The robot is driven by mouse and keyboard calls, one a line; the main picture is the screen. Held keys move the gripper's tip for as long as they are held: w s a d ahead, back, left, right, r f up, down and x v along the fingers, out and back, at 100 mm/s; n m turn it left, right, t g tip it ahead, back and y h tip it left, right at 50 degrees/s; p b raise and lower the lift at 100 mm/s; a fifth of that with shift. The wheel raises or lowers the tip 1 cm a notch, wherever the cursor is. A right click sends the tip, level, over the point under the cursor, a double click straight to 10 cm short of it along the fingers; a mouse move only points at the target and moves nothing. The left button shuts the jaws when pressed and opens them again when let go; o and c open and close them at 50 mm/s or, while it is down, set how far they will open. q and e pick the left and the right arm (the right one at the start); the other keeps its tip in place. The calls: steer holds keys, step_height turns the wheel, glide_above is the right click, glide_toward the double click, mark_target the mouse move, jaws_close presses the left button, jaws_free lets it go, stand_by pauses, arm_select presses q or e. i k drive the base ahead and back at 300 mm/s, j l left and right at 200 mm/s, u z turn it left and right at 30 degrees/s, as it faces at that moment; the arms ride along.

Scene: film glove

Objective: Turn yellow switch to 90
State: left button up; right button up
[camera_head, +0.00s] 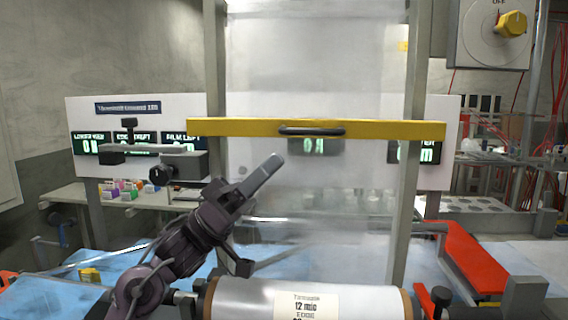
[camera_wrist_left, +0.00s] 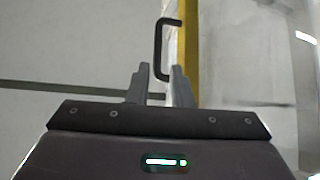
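The yellow switch (camera_head: 512,24) is a knob on a white dial plate in a grey box (camera_head: 488,45) at the top right of the head view. "OFF" shows above the dial, partly cut by the frame edge; the other marks are too small to read. My left gripper (camera_head: 275,205) is in the middle of the head view, well left of and below the switch. In the left wrist view its two fingers (camera_wrist_left: 161,88) stand apart with nothing between them. My right gripper is in neither view.
A yellow bar (camera_head: 230,128) with a black handle (camera_head: 312,131) crosses the upright posts above my left gripper. The handle also shows past the fingertips in the left wrist view (camera_wrist_left: 160,45). A film roll (camera_head: 250,300) lies below. A red part (camera_head: 475,260) stands at right.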

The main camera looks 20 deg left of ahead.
mark_target(512, 25)
steer(key=k+l, duration=0.2)
steer(key=k, duration=0.3)
steer(key=k+l, duration=0.2)
steer(key=k, duration=0.25)
